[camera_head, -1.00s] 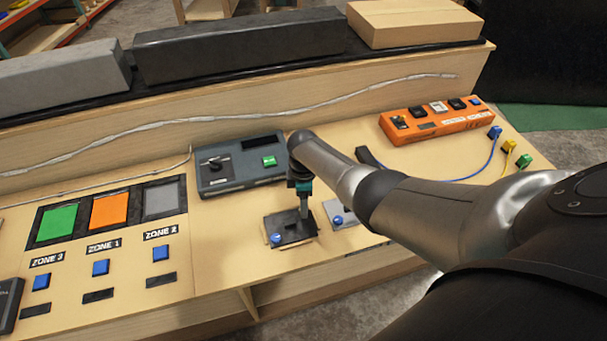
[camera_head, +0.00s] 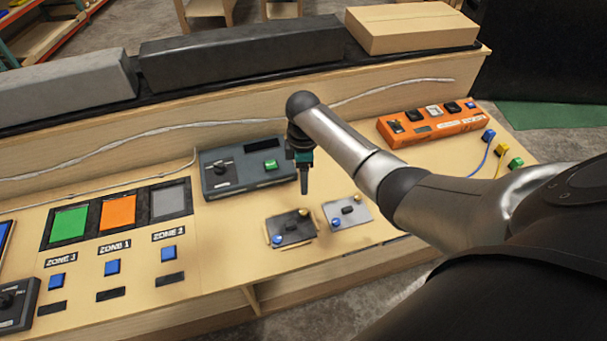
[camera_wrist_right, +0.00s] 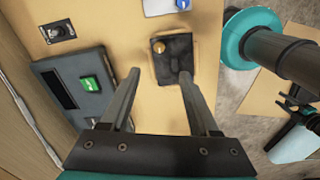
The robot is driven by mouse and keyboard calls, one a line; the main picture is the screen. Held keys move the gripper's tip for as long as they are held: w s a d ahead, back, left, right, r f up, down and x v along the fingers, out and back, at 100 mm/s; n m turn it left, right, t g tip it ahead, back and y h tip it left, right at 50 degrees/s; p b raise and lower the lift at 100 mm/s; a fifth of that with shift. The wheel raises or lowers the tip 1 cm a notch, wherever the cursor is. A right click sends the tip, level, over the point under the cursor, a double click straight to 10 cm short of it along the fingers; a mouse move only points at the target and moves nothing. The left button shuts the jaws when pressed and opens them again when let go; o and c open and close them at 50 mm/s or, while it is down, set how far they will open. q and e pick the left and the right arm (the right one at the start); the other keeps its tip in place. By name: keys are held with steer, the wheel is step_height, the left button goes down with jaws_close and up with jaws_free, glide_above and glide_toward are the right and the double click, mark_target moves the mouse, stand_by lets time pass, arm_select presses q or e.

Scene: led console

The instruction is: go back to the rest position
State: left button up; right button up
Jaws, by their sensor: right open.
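My right gripper (camera_head: 305,188) hangs fingers down above the console, behind the dark plate and beside the grey control box. In the right wrist view its two fingers (camera_wrist_right: 160,80) stand apart with nothing held between them. The dark plate (camera_head: 291,228), with a blue button and a yellow knob, lies below and in front of it; part of it shows beyond the fingertips in the wrist view (camera_wrist_right: 172,68). My right arm comes in from the right, over the console's right side. My left gripper is not seen.
The grey control box (camera_head: 226,185) has a dial and a green button (camera_head: 271,164). A light plate (camera_head: 346,214) lies right of the dark plate. An orange strip (camera_head: 432,125) sits at back right. Zone panels are at left. A raised shelf with boxes runs along the back.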

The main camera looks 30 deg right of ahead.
stand_by(0.4)
steer(key=s+a+f+m+t, duration=0.2)
steer(key=s+a+m, duration=0.1)
steer(key=s+a, duration=0.75)
steer(key=s+r+m+t, duration=0.2)
steer(key=s+r+m, duration=0.55)
steer(key=s, duration=0.55)
steer(key=s+f+g+b, duration=0.25)
steer(key=f+b, duration=0.55)
steer(key=f, duration=2.3)
steer(key=s+d+f+b, duration=0.2)
steer(key=s+f+b, duration=0.3)
steer(key=s+f, duration=1)
step_height(320, 180, down, 3)
steer(key=shift+s+r+n, duration=0.1)
steer(key=shift+s+n, duration=0.05)
steer(key=shift+n, duration=0.2)
